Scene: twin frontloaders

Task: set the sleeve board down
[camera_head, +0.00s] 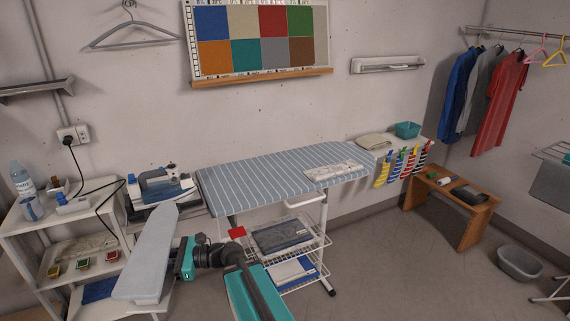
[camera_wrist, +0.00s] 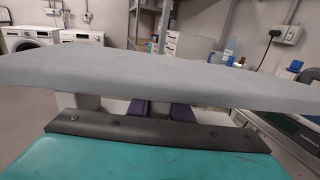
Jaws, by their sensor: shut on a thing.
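The sleeve board (camera_head: 146,262) is a pale grey-blue padded board with a narrow rounded far end and a wide near end. In the head view it is in front of the white shelf unit and left of the ironing board (camera_head: 270,180). My gripper (camera_head: 186,258) is at its right side, shut on it. In the wrist view the sleeve board (camera_wrist: 165,82) spans the whole width, roughly level, just beyond my gripper (camera_wrist: 160,112). The exact grip is partly hidden. No support is seen touching the board from below.
The striped ironing board carries a folded cloth (camera_head: 333,172) at its right; its left and middle are clear. An iron (camera_head: 163,184) stands at its left end, with a cord to the wall. The white shelf unit (camera_head: 60,216) holds bottles. A wire rack (camera_head: 285,245) is below the board.

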